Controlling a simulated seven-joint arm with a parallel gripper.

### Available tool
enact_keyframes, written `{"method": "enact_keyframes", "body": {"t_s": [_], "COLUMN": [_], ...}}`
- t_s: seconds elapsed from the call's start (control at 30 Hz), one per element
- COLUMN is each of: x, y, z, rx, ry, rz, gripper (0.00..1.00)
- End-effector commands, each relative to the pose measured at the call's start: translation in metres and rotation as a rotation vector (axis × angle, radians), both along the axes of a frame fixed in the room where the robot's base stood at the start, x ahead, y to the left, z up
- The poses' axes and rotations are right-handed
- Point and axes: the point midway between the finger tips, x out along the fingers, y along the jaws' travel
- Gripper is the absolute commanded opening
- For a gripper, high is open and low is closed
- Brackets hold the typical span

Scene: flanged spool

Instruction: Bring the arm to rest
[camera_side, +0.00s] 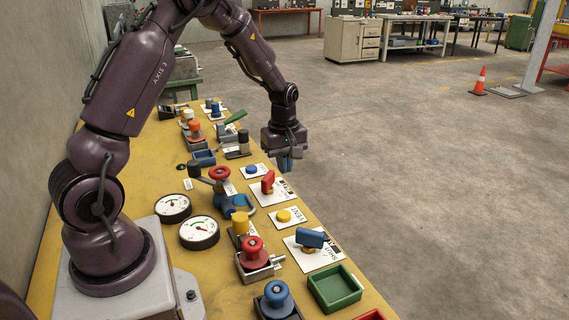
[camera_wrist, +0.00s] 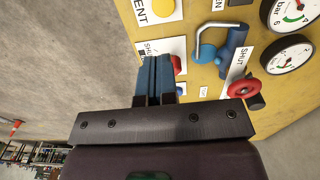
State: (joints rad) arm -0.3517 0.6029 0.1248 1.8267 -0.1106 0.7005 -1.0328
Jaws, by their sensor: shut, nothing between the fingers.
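My gripper (camera_side: 286,164) hangs from my raised arm above the far right edge of the yellow bench, pointing down. Its blue fingers are together and hold nothing. In the wrist view the shut fingers (camera_wrist: 154,78) reach over a white plate with a red lever, which they partly hide. In the side view my gripper is above and apart from the bench items around it.
The yellow bench (camera_side: 215,268) carries two gauges (camera_side: 199,232), a red handwheel (camera_side: 219,173), a blue-handled valve (camera_side: 312,238), a yellow button (camera_side: 284,216), a red-knobbed spool (camera_side: 253,251), a blue-knobbed one (camera_side: 277,297) and a green tray (camera_side: 335,288).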

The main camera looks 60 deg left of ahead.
Motion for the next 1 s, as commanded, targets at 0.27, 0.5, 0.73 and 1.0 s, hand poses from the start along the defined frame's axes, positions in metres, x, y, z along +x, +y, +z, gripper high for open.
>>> {"method": "enact_keyframes", "body": {"t_s": [0.27, 0.5, 0.73, 1.0], "x": [0.000, -0.024, -0.051, -0.096], "y": [0.000, -0.013, -0.055, -0.112], "z": [0.000, -0.002, 0.054, 0.126], "rx": [0.001, -0.037, -0.036, 0.057], "ry": [-0.001, 0.064, 0.029, -0.073], "rz": [-0.016, -0.282, -0.668, -1.119], "gripper": [0.00, 0.00, 0.00, 0.00]}}
